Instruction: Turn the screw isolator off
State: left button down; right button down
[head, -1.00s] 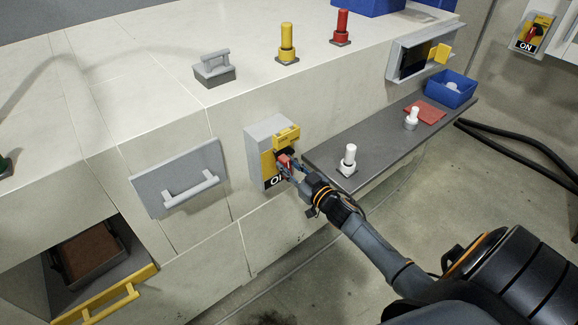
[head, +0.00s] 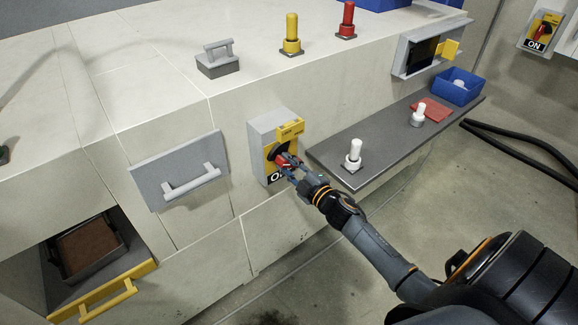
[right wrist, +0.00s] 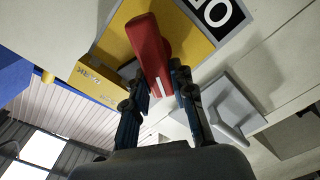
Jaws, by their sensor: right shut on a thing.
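A grey isolator box with a yellow face (head: 268,150) is fixed to the front of the counter. My right gripper (head: 289,168) is at the box, shut on the red handle. In the right wrist view the red handle (right wrist: 150,48) stands between the two fingers of the right gripper (right wrist: 158,82), slightly tilted. The handle's white mark lies near the fingertips. My left gripper is not in view.
A second isolator (head: 541,30), also marked "ON", hangs on the far wall. A dark shelf (head: 385,137) with white fittings juts out right of the box. A grey-handled panel (head: 182,172) is to the left, above an open yellow-handled drawer (head: 105,294).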

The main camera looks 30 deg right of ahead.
jog(key=n+b, duration=0.1)
jog(key=n, duration=0.2)
jog(key=f+n+b, duration=0.1)
jog(key=n, duration=0.1)
jog(key=shift+a+n+b, duration=0.15)
jog(key=shift+n+b, duration=0.15)
jog(key=shift+n, duration=0.1)
jog(key=shift+f, duration=0.1)
dwell(0.3)
jog(key=c, duration=1.1)
grip_release()
jog(key=s, duration=0.8)
jog(key=s+d, duration=0.1)
jog(key=s, duration=0.3)
